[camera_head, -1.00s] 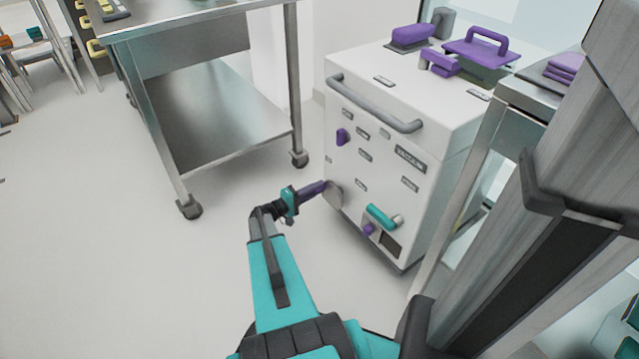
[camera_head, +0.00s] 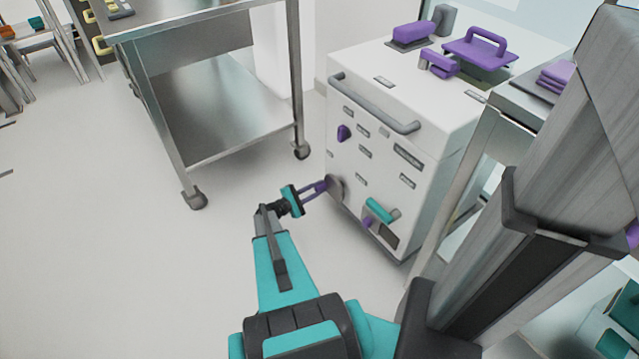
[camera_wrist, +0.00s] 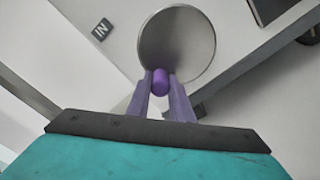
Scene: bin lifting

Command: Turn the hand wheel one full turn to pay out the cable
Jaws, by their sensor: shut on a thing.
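The hand wheel (camera_head: 336,186) is a plain grey metal disc low on the front of a white machine. In the wrist view the disc (camera_wrist: 180,38) fills the upper middle. A short purple knob (camera_wrist: 160,82) stands out near its lower edge. My gripper (camera_head: 322,186) reaches the wheel from the left. In the wrist view my two purple fingers (camera_wrist: 161,92) are shut on the knob, one on each side. The knob is hidden behind the fingers in the head view. No cable can be made out.
The white machine (camera_head: 372,130) has a grey handle bar, a purple knob (camera_head: 344,132) and a teal lever (camera_head: 379,209) on its front. A wheeled steel cart (camera_head: 225,115) stands left. A steel table (camera_head: 489,140) stands close on the right. The floor left is clear.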

